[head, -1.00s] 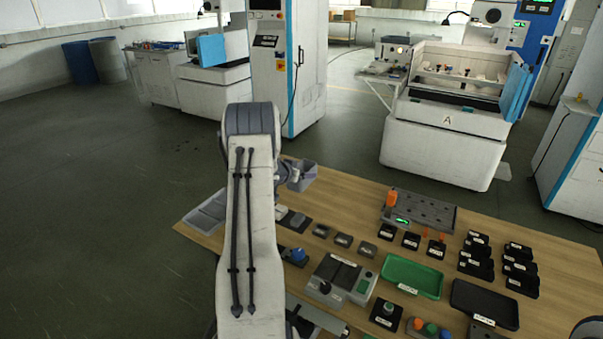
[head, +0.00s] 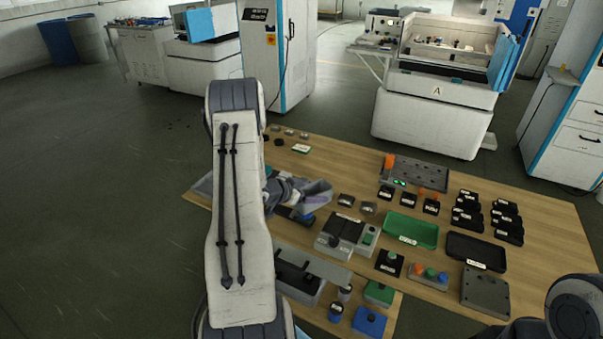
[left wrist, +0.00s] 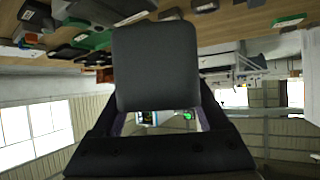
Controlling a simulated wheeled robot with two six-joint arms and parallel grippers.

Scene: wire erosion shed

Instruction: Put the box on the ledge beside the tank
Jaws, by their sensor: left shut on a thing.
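My left gripper (head: 296,193) is above the left part of the wooden table, shut on a grey box (head: 315,196). My arm partly hides the grip. In the left wrist view, a dark grey block, seemingly this box (left wrist: 156,68), fills the middle between the finger parts. The white machine marked A (head: 432,108) stands beyond the table, with an open-fronted tank (head: 452,52) and a blue door at its right. A narrow shelf-like ledge (head: 374,48) with small items sits at the tank's left. My right gripper is out of the picture; only part of that arm shows at lower right.
The wooden table (head: 345,160) carries a green tray (head: 410,231), a black tray (head: 476,252), a grey fixture plate (head: 415,174), several small black blocks and a grey control box (head: 342,232). Open floor (head: 335,105) lies between the table and the machines.

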